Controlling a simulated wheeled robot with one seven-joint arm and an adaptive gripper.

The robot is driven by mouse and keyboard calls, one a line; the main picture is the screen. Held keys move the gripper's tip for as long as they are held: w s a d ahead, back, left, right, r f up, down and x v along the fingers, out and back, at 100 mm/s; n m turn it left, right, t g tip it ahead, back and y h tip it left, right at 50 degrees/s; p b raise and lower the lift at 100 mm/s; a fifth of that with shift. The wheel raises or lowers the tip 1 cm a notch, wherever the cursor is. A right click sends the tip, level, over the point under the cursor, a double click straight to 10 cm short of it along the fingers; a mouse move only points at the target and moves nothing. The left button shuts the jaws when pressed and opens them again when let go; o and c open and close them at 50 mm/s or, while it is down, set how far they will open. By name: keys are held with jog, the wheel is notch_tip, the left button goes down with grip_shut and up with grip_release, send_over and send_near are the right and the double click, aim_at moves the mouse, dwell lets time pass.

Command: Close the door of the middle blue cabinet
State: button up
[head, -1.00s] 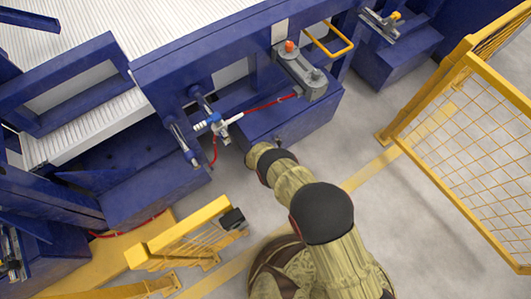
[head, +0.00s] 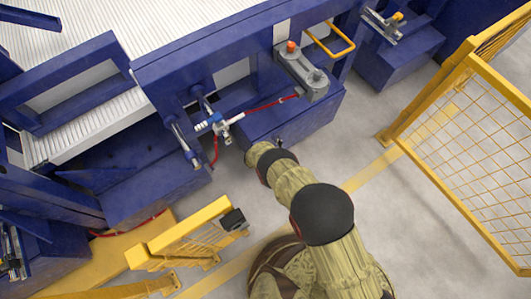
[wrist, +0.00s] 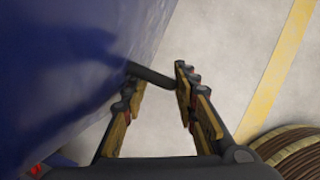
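The middle blue cabinet (head: 312,122) stands below the grey machine unit in the head view, beyond my arm's end. Whether its door is ajar is not clear there. In the wrist view a blue panel (wrist: 65,70), likely its door, fills the left side. A dark bar like a handle (wrist: 152,74) sticks out from the panel's edge toward the right finger. My gripper (wrist: 158,83) is open, its two fingers apart, with the bar across the gap between the fingertips. Contact with the right finger cannot be told. My arm mostly hides the gripper in the head view.
A grey unit with an orange knob (head: 297,70) and a red hose (head: 262,105) sit above the cabinet. A yellow mesh fence (head: 470,150) stands right, a low yellow barrier (head: 190,240) lower left.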

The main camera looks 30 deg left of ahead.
jog(key=shift+s+r, duration=0.1)
jog(key=v, duration=1.1)
jog(key=shift+r, duration=0.35)
jog(key=shift+s, duration=0.1)
dwell(0.3)
